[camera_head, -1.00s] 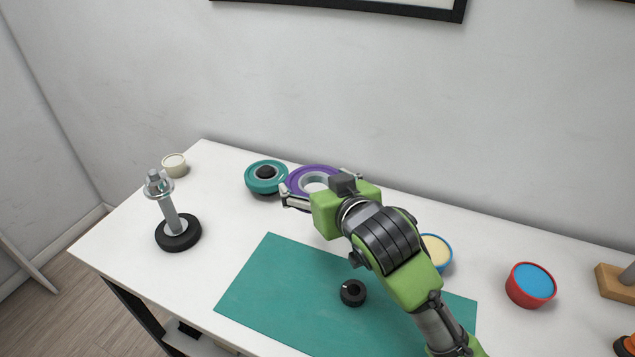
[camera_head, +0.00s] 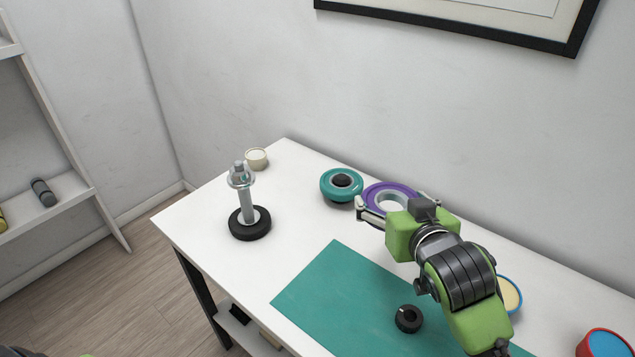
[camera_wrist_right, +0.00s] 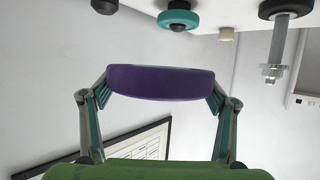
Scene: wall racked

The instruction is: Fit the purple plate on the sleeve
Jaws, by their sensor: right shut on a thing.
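The purple plate (camera_head: 374,192) is a ring with a pale centre, at the back of the table in the head view. My right gripper (camera_head: 397,203) is shut on its rim from both sides. In the right wrist view the purple plate (camera_wrist_right: 160,83) spans the gap between the two fingers (camera_wrist_right: 160,92), edge on, with the wall behind it. The grey metal sleeve (camera_head: 246,205) stands upright to the left, through a black disc (camera_head: 250,230), with a shiny collar (camera_head: 240,179) near its top. The plate is apart from the sleeve. My left gripper is not in view.
A teal plate (camera_head: 328,190) with a dark knob lies just left of the purple one. A cream cup (camera_head: 257,158) stands behind the sleeve. A black ring (camera_head: 408,320) lies on the green mat (camera_head: 330,285). The white tabletop between sleeve and mat is clear.

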